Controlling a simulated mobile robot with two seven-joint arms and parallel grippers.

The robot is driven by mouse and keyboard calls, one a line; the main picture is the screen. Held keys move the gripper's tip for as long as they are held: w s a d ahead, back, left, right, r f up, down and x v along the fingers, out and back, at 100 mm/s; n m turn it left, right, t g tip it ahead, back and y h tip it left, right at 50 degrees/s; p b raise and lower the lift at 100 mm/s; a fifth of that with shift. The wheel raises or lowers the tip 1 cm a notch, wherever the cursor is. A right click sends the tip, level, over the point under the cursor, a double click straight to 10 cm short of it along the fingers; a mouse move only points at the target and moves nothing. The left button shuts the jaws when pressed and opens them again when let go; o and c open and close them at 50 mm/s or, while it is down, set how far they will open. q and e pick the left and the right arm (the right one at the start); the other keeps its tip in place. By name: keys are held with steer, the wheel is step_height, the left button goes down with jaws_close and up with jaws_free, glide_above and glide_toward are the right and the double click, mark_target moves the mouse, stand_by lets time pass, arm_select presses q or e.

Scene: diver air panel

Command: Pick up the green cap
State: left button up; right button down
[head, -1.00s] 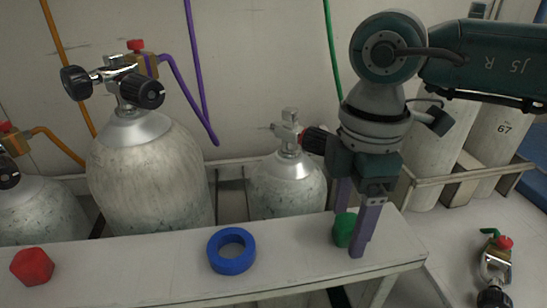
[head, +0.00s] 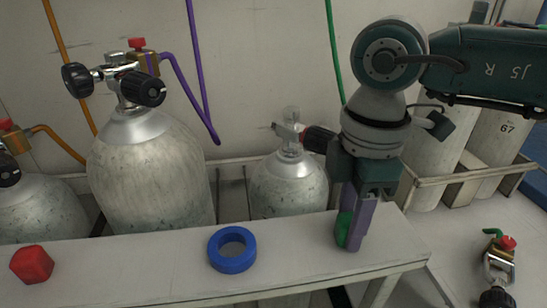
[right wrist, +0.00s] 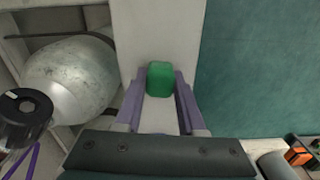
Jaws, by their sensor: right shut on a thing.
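The green cap (head: 343,229) is at the right end of the white bench, partly hidden by a finger in the head view. In the right wrist view the green cap (right wrist: 160,79) sits between the tips of the two purple fingers. My right gripper (head: 350,232) points down and is shut on the cap. I cannot tell whether the cap touches the bench top. My left gripper is not in view.
The white bench (head: 150,268) also holds a blue ring (head: 232,250) and a red cap (head: 32,265). Grey cylinders (head: 150,170) with valves stand behind it. A small cylinder (head: 288,185) is close to my right gripper. A regulator (head: 498,262) lies at the lower right.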

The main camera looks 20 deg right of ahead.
steer(key=shift+r, duration=0.4)
step_height(320, 180, up, 19)
steer(key=p, duration=0.7)
steer(key=shift+r, duration=0.1)
